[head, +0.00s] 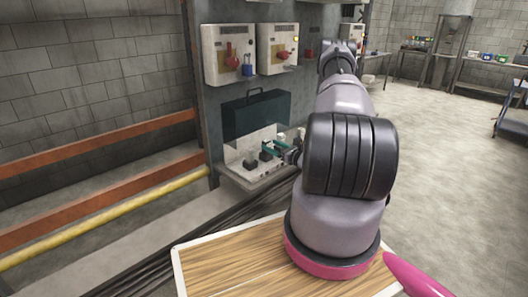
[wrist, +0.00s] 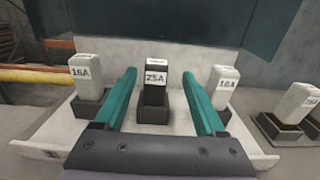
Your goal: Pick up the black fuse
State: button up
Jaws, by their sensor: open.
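The black fuse (wrist: 154,97), with a white label reading 25A, stands upright in the middle of a pale panel shelf (wrist: 125,143) in the wrist view. My gripper (wrist: 158,74) is open, its two teal fingers reaching forward on either side of the fuse. Gaps show between the fuse and both fingers, so it is not held. In the head view my gripper (head: 272,148) is at the shelf under the raised dark cover, and the fuse there is small and hard to make out.
White fuses marked 16A stand in dark holders to the left (wrist: 87,78) and right (wrist: 224,85) of the fingers. Another pale fuse (wrist: 297,101) stands farther right. A dark translucent cover (head: 256,115) hangs above the shelf. Switch boxes (head: 228,53) are higher up.

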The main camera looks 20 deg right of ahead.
jog(key=x, duration=0.6)
jog(key=shift+w+a+r, duration=0.15)
jog(key=shift+w+a, duration=0.1)
jog(key=shift+a, duration=0.05)
grip_shut()
